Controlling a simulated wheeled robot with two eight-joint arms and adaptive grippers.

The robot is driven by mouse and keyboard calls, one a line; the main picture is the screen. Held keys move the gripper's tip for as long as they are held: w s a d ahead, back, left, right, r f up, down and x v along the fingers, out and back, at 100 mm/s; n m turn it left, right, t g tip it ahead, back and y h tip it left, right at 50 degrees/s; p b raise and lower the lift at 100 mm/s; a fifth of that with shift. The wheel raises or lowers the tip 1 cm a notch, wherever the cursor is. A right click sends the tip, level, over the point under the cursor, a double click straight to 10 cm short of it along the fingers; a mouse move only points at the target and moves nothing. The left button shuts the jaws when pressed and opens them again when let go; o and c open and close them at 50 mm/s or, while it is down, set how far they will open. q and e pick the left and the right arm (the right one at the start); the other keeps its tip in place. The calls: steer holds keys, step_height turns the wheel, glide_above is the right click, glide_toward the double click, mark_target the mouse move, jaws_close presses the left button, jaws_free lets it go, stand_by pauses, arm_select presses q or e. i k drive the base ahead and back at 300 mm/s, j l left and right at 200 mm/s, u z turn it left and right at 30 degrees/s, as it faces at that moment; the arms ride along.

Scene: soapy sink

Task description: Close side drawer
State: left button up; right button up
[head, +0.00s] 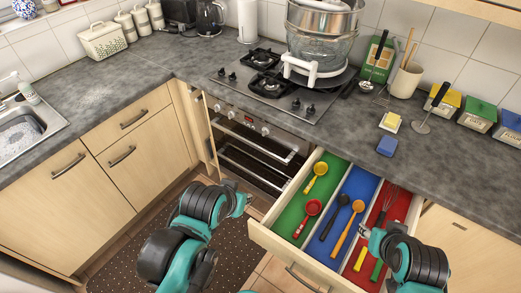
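The side drawer (282,250) is pulled out from under the counter. It has green, blue and red lined compartments. A yellow and a red ladle lie in the green one, and a dark and an orange spoon in the blue one. A whisk and green and yellow handled tools lie in the red one. My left gripper (245,200) is beside the drawer's left side, in front of the oven, with nothing seen in it. My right gripper (365,234) is over the drawer's right half and hides part of it. Both fingertips are too small to read.
The oven (255,150) is left of the drawer, with its door partly open. The sink (20,125) is at the far left. A stand with bowls (322,40) and a blue sponge (387,146) are on the counter. A brown mat (140,245) covers floor.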

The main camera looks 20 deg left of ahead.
mark_target(308, 256)
steer(key=k+l+z, duration=0.1)
steer(key=k+l, duration=0.15)
steer(key=k, duration=0.15)
steer(key=k+l+u, duration=0.1)
steer(key=k+l, duration=0.15)
steer(key=l, duration=0.2)
steer(key=k+l, duration=0.3)
steer(key=l, duration=0.15)
steer(key=i+u, duration=0.05)
